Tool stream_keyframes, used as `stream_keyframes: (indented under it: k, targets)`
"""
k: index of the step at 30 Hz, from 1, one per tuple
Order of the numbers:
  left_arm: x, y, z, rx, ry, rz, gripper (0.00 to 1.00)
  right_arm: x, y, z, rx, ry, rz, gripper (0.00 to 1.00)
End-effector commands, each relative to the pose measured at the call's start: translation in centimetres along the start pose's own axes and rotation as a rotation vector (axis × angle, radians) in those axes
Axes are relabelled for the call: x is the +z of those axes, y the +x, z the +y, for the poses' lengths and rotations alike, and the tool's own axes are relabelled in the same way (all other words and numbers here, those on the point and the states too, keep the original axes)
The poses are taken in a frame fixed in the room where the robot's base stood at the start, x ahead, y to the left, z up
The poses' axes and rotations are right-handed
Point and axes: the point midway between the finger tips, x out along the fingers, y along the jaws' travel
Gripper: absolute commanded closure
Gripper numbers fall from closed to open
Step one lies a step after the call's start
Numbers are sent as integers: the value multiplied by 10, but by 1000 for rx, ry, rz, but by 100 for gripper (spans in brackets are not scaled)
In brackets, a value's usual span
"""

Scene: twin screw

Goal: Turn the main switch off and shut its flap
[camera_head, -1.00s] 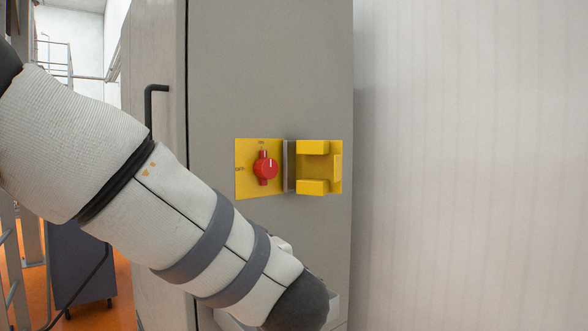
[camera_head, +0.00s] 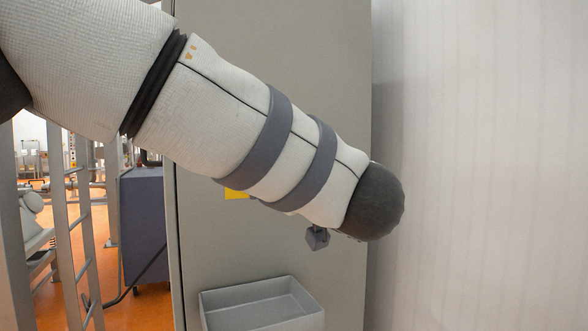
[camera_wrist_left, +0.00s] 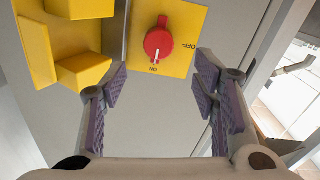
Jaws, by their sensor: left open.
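The red main switch knob (camera_wrist_left: 158,43) sits on a yellow plate (camera_wrist_left: 190,18) in the left wrist view, which shows it upside down. The knob's white mark points to the ON label; the OFF label is at the plate's side. The yellow flap (camera_wrist_left: 35,48), with its blocks, stands open beside the plate. My left gripper (camera_wrist_left: 160,85) is open and empty, its purple-padded fingers short of the knob and apart from it. In the head view my left arm hides the switch and flap; only a yellow plate corner (camera_head: 237,194) shows.
The switch is on a tall grey cabinet (camera_head: 225,270). A grey open tray (camera_head: 262,312) is on its front, lower down. A pale wall (camera_head: 480,170) stands to the right. A ladder-like frame (camera_head: 82,235) and a dark blue box (camera_head: 145,228) are at the left.

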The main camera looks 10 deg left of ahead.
Motion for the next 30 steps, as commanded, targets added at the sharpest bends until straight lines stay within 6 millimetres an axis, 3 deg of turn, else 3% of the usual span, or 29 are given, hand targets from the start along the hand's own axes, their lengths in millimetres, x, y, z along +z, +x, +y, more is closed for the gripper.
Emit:
stream_keyframes:
  k: [3,9,13,20,23,27,30]
  targets:
    - [2,33,-1,-3,0,-3,46,0,1,0,0,0,-2,60]
    - [1,72,0,-1,-2,-1,46,0,0,0,0,0,0,60]
    - [0,83,0,0,1,0,46,0,0,0,0,0,2,60]
    - [0,85,0,0,1,0,46,0,0,0,0,0,1,60]
    - [0,85,0,0,1,0,62,0,0,0,0,0,1,60]
    - [1,85,0,0,1,0,93,0,0,0,0,0,1,60]
    - [1,85,0,0,1,0,94,0,0,0,0,0,1,60]
